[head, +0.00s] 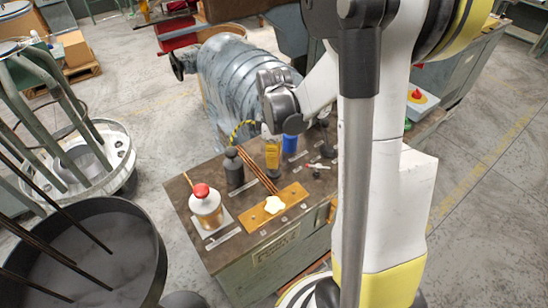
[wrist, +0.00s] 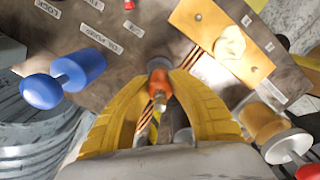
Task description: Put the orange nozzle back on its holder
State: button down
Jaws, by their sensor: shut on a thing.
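My gripper (head: 272,160) hangs over the far part of the bench top, its yellow fingers pointing down. In the wrist view the fingers (wrist: 159,78) are closed around the orange nozzle (wrist: 159,79), with a metallic part of it showing between them. The nozzle cannot be made out in the head view. I cannot pick out its holder with certainty in either view; the area below the fingers is partly hidden by them.
A blue cylinder (head: 290,143) stands right beside the gripper. A dark bottle (head: 234,168) stands left of it. A red-capped pot (head: 206,204) and a brass plate with a cream knob (head: 274,205) are nearer.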

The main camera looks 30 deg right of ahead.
jog(key=shift+f+b, duration=0.5)
jog(key=shift+f, duration=0.1)
dwell(0.9)
jog(key=c, duration=1.2)
grip_release()
jog(key=shift+o, duration=0.2)
notch_tip(320, 180, up, 12)
jog(key=shift+f, duration=0.1)
notch_tip(320, 180, up, 13)
jog(key=p, duration=1)
jog(key=shift+p, duration=0.4)
